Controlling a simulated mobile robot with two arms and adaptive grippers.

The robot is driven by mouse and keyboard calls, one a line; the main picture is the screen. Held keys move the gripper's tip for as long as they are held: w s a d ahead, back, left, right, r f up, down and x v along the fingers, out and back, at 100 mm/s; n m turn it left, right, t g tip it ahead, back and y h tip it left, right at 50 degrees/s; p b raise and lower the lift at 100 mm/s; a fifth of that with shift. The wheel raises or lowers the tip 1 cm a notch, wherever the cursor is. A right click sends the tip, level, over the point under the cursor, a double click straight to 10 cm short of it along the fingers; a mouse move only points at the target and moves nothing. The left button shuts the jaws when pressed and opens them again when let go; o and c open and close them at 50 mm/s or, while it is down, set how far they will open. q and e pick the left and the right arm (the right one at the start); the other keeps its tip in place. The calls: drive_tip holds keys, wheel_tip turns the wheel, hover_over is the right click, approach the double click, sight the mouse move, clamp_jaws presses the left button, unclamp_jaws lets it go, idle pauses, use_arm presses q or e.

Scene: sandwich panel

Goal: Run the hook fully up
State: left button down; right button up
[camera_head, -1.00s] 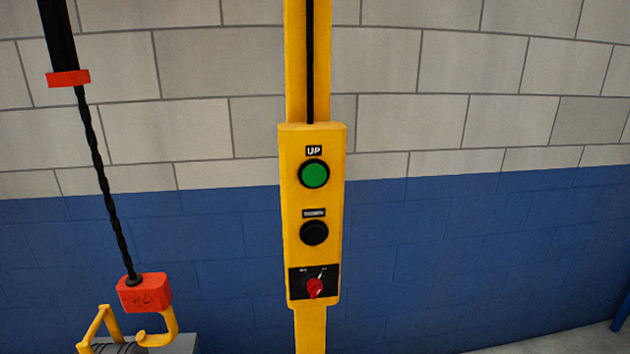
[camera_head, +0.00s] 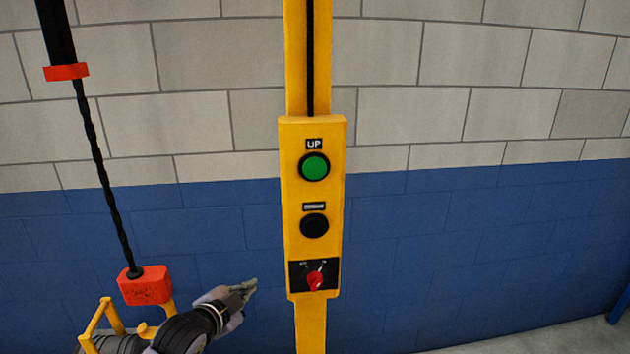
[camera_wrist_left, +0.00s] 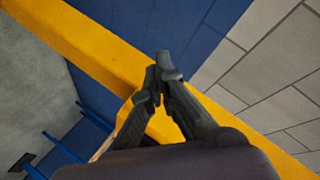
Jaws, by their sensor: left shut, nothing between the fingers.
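The yellow control panel (camera_head: 293,255) hangs on a yellow post in the middle of the head view. It carries a green button (camera_head: 314,167) under an UP label, a black button (camera_head: 314,226) below it and a red rotary switch (camera_head: 315,280) at the bottom. The red hook block (camera_head: 146,286) hangs on a black cable at the left, its yellow hook (camera_head: 148,329) partly hidden by my arm. My left gripper (camera_head: 252,286) is shut and empty, left of the panel's lower end and apart from it. The left wrist view shows its closed fingers (camera_wrist_left: 163,66). My right gripper is not in view.
The yellow post (camera_head: 311,328) runs above and below the panel, and it crosses the left wrist view diagonally. A yellow handle (camera_head: 103,317) stands low at the left near the hook. The blue and white block wall (camera_head: 450,215) is behind, with clear room right of the panel.

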use_arm(q)
drive_tip(key=s+d+r+m+t+h, duration=0.1)
drive_tip(key=d+r+m, duration=0.1)
drive_tip(key=r, duration=0.5)
drive_tip(key=s+d+r+m+h, duration=0.1)
drive_tip(key=s+d+r+m, duration=0.1)
drive_tip(key=r, duration=0.5)
drive_tip(key=m+h, duration=0.5)
drive_tip(key=m, duration=0.3)
approach(315, 168)
drive_tip(key=s, duration=0.8)
drive_tip(key=shift+d+f+t, duration=0.3)
drive_tip(key=shift+d+f, duration=0.2)
drive_tip(key=shift+f, duration=0.05)
drive_tip(key=p+x, duration=0.1)
drive_tip(key=x, duration=0.3)
drive_tip(key=w+a+p+x, duration=0.1)
drive_tip(key=p+x, duration=0.1)
drive_tip(key=x, duration=0.2)
drive_tip(key=a+p+x, duration=0.1)
drive_tip(key=p+x, duration=0.1)
drive_tip(key=x, duration=0.2)
drive_tip(key=shift+w+f, duration=0.1)
drive_tip(key=shift+w, duration=0.65)
